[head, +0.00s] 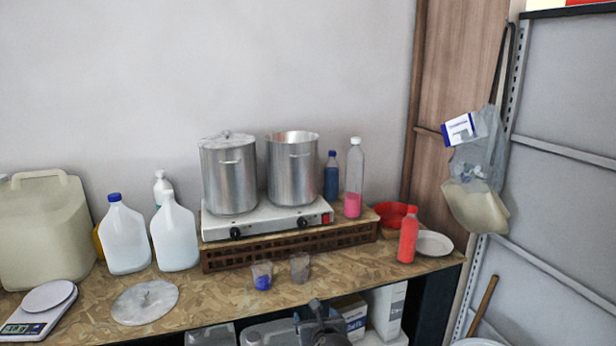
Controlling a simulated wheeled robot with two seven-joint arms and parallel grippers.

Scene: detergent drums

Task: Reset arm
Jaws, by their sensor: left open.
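My left gripper (322,318) shows as a dark shape at the bottom centre, low in front of the wooden table's front edge. It is open, and I see nothing between its fingers. Its lower part is cut off by the picture's bottom edge. My right gripper is not in view. Two steel pots, the left one (229,178) with a lid and the right one (292,170) without a visible lid, stand on a white double hot plate (265,218) at the back of the table (215,302).
White jugs (175,236), a large beige canister (45,230) and a scale (38,312) stand left. A round lid (145,302) lies flat. Two small cups (262,275) are near the front edge. A red bottle (407,236) and white plate (434,243) are right. Boxes (390,305) sit below.

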